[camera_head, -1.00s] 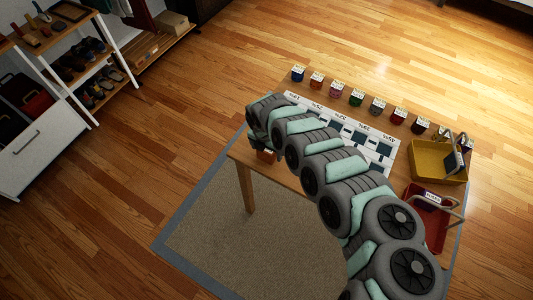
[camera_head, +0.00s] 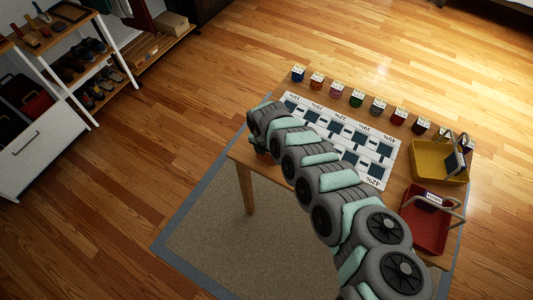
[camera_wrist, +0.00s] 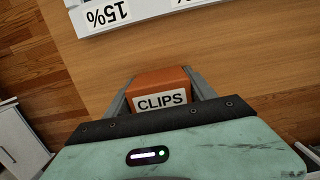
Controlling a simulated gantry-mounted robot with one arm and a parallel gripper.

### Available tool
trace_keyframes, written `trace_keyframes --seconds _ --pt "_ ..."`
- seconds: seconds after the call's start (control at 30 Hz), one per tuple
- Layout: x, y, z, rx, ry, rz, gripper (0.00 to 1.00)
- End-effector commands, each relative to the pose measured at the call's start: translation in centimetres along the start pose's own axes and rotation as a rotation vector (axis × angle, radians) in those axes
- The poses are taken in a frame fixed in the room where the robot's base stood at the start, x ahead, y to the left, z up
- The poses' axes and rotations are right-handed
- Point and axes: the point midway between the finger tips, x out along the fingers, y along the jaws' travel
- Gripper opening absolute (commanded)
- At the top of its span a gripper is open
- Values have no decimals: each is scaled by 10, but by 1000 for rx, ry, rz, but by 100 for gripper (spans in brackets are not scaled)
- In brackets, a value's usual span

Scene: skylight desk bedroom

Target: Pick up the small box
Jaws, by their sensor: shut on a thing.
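In the wrist view, a small orange box (camera_wrist: 160,83) with a white label reading CLIPS sits between the two grey fingers of my gripper (camera_wrist: 158,78). The fingers are shut on its sides, with the label facing the camera. The wooden table (camera_head: 240,157) lies beyond the box in the wrist view; I cannot tell how far the box is above it. In the head view, my arm reaches over the table to its left end and hides the box.
A white board (camera_head: 372,172) with percent labels and dark squares lies mid-table. Several small coloured containers (camera_head: 357,97) stand in a row along the far edge. A yellow basket (camera_head: 425,165) and a red basket (camera_head: 418,222) stand on the right. Shelves (camera_head: 90,60) are at the far left.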

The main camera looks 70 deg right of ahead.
Motion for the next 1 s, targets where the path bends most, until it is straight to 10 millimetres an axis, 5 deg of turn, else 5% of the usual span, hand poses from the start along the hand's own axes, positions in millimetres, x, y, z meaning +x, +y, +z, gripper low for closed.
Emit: trace_keyframes --seconds 0.4,0.77,1.0 --pt "0 0 0 0 0 0 23" --pt "-4 0 1 0 -1 1 22" --pt "-24 -1 4 -1 -1 -1 22"
